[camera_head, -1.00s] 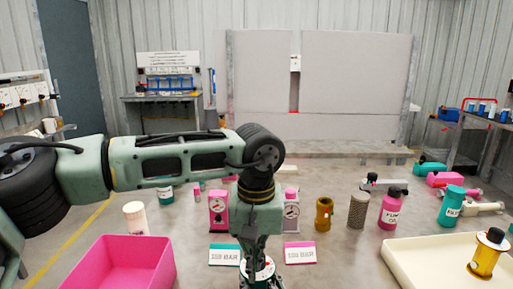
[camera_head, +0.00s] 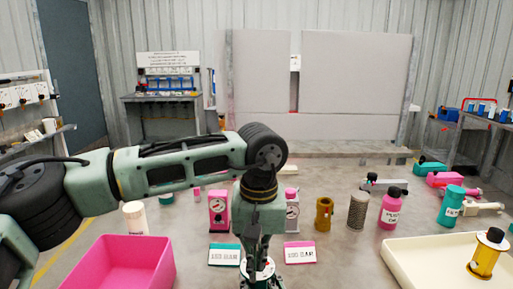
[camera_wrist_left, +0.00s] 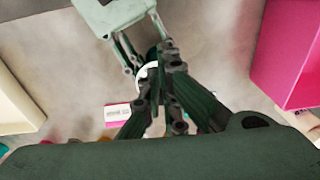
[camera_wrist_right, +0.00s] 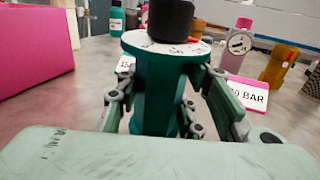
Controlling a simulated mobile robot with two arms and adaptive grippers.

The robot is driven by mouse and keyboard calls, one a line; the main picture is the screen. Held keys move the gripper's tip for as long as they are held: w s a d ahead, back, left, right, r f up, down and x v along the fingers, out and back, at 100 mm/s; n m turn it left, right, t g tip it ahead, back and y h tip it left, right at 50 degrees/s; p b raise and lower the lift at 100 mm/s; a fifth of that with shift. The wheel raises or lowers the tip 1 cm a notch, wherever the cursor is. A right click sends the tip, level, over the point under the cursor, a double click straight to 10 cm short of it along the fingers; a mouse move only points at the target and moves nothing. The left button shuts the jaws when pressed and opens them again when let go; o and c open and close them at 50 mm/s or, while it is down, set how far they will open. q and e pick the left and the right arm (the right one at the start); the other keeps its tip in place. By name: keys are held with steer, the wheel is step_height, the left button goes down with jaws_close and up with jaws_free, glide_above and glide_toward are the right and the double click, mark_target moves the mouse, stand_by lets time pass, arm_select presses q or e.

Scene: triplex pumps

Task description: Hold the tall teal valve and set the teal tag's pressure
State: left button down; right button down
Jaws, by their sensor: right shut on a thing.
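The teal valve (camera_wrist_right: 155,95) stands upright in the right wrist view, with a white dial plate (camera_wrist_right: 165,45) and a black knob (camera_wrist_right: 170,20) on top. My right gripper (camera_wrist_right: 163,85) is shut around its body. In the head view the dial (camera_head: 258,272) shows at the bottom, below my left gripper (camera_head: 256,250). My left gripper (camera_wrist_left: 165,75) points down at the knob; its fingers are close together, but whether they touch or grip it is hidden. The teal-edged tag (camera_head: 224,255) lies left of the valve; its print is too small to read surely.
A pink-edged tag (camera_head: 300,253) lies right of the valve. Behind are pink gauge units (camera_head: 218,210), a brass cylinder (camera_head: 324,213) and a pink bottle (camera_head: 392,208). A pink bin (camera_head: 120,268) stands left, a cream tray (camera_head: 415,262) right.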

arm_select(q)
steer(key=shift+s+d+f, duration=0.2)
steer(key=shift+s+f, duration=0.05)
steer(key=shift+f, duration=0.3)
arm_select(e)
steer(key=shift+s+a, duration=0.2)
steer(key=shift+a, duration=0.1)
steer(key=shift+d, duration=0.1)
arm_select(q)
step_height(320, 180, up, 6)
steer(key=shift+s+r, duration=0.25)
arm_select(e)
steer(key=shift+w+d+f, duration=0.2)
steer(key=shift+f, duration=0.05)
steer(key=c, duration=1.6)
jaws_free()
steer(key=shift+c, duration=0.2)
steer(key=o, duration=0.4)
steer(key=shift+w, duration=0.1)
arm_select(q)
steer(key=shift+w, duration=0.1)
arm_select(e)
steer(key=shift+o, duration=0.7)
steer(key=shift+r, duration=0.1)
